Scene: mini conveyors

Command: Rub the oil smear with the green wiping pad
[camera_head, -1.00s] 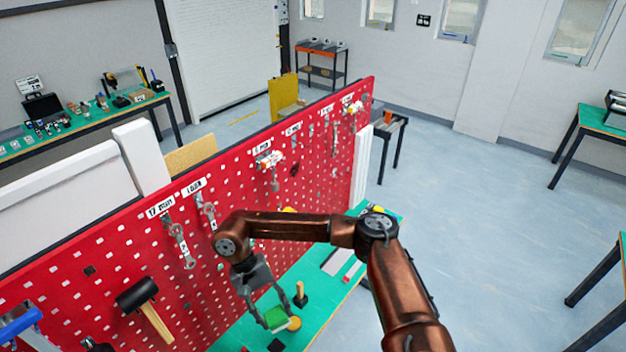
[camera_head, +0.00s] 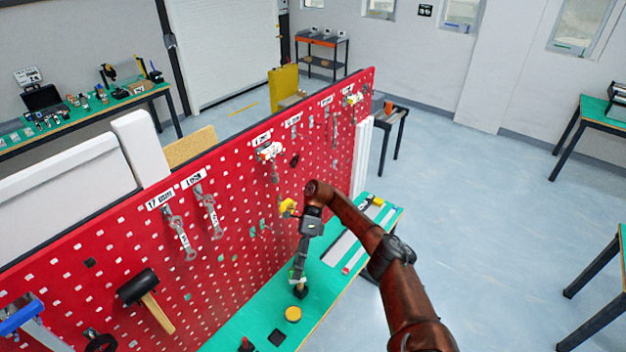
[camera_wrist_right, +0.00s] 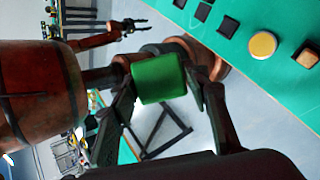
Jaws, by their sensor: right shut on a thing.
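My right gripper (camera_head: 299,276) hangs above the green bench, in front of the red pegboard. In the right wrist view the green wiping pad (camera_wrist_right: 158,78) sits between the fingers of this gripper, which is shut on it. In the head view the pad is hardly visible at the fingertips. My left gripper (camera_wrist_right: 134,26) shows small in the right wrist view, empty, with its fingers apart. I cannot pick out the oil smear for certain; dark patches show on the red pegboard (camera_head: 230,225), one at its left (camera_head: 90,263) and one farther along (camera_head: 294,160).
The green bench (camera_head: 262,312) holds a yellow disc (camera_head: 293,313), a black square (camera_head: 277,336) and a wooden block (camera_wrist_right: 306,55). Wrenches (camera_head: 180,235) and a mallet (camera_head: 146,300) hang on the pegboard. Open floor lies to the right.

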